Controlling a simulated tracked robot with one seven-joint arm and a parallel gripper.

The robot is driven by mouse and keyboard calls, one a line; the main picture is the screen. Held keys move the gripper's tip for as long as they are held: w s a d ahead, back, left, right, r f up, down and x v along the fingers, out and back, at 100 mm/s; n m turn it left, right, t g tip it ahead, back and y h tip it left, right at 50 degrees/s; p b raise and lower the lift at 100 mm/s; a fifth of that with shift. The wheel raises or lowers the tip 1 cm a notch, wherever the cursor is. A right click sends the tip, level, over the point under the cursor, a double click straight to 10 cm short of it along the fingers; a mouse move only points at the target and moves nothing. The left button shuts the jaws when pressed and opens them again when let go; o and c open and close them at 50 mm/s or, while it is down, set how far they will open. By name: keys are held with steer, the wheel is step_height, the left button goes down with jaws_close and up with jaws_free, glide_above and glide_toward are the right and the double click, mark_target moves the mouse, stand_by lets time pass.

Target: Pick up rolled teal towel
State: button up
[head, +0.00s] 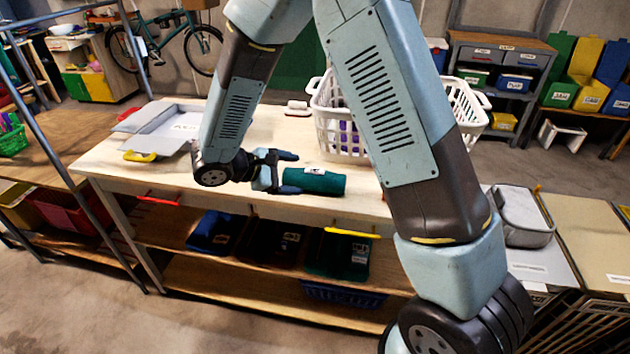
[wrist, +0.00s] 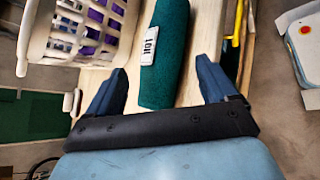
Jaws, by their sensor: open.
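The rolled teal towel (head: 315,181) lies on the wooden bench top, near its front edge, in the head view. In the wrist view the towel (wrist: 168,50) runs away from me, with a white label on its side. My gripper (head: 288,172) is open at the towel's left end. In the wrist view my gripper (wrist: 162,82) has its two blue fingers spread, one on each side of the towel's near end. There is a gap between each finger and the towel. The far end of the towel is cut off in the wrist view.
A white laundry basket (head: 340,135) with purple things inside stands behind the towel, partly hidden by my arm; in the wrist view the basket (wrist: 40,42) is close to the left finger. A yellow handle (head: 352,233) is below the bench's front edge. A grey tray (head: 172,128) lies at left.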

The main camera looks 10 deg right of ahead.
mark_target(308, 177)
steer(key=shift+x, duration=2.8)
steer(key=shift+s, duration=0.15)
steer(key=c, duration=0.9)
steer(key=shift+r, duration=0.1)
steer(key=shift+c, duration=0.3)
